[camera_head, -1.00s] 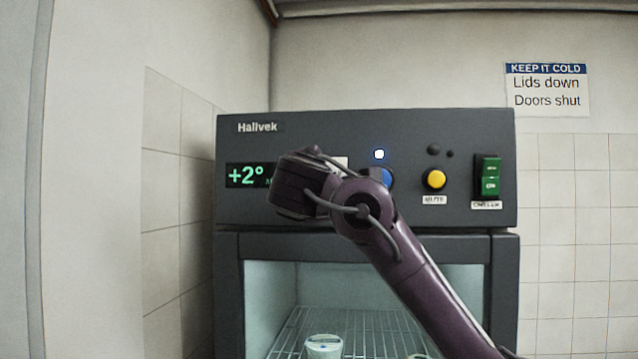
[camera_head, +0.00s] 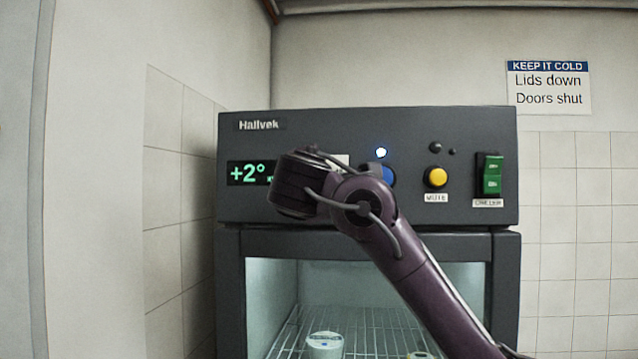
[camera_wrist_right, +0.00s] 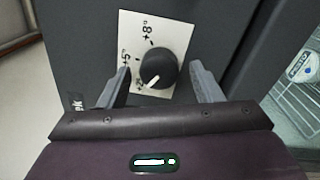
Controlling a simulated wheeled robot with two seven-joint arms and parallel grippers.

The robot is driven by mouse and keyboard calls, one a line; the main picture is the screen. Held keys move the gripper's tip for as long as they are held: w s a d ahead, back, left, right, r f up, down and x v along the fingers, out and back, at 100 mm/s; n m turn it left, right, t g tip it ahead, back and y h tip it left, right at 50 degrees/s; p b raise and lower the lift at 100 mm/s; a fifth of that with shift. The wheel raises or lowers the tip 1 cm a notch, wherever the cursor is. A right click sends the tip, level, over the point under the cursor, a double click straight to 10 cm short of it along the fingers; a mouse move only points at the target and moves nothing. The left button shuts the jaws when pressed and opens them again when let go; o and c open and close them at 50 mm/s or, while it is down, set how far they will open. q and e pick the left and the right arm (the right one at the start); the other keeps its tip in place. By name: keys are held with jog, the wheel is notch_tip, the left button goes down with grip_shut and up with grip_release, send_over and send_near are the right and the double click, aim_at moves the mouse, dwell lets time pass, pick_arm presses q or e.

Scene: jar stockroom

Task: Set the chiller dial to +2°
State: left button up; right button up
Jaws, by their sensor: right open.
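The chiller dial (camera_wrist_right: 156,69) is a black round knob on a white scale plate (camera_wrist_right: 137,28) in the right wrist view. Its white pointer points lower left, toward the lowest mark, whose label is partly hidden. The marks +5° and +8° are readable. My right gripper (camera_wrist_right: 161,66) is open, with one finger on each side of the knob and gaps visible. In the head view my right arm hides the dial; only a corner of the plate (camera_head: 342,160) shows. The chiller display (camera_head: 247,173) reads +2° in green. My left gripper is not in view.
On the chiller panel (camera_head: 300,128) are a lit white lamp (camera_head: 381,153), a partly hidden blue button (camera_head: 388,174), a yellow button (camera_head: 436,177) and a green switch (camera_head: 492,175). Below, a white-lidded jar (camera_head: 324,345) stands on a wire shelf behind glass.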

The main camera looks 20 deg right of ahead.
jog(key=b+v, duration=0.3)
jog(key=v, duration=0.4)
jog(key=shift+s+a, duration=0.2)
jog(key=shift+s, duration=0.15)
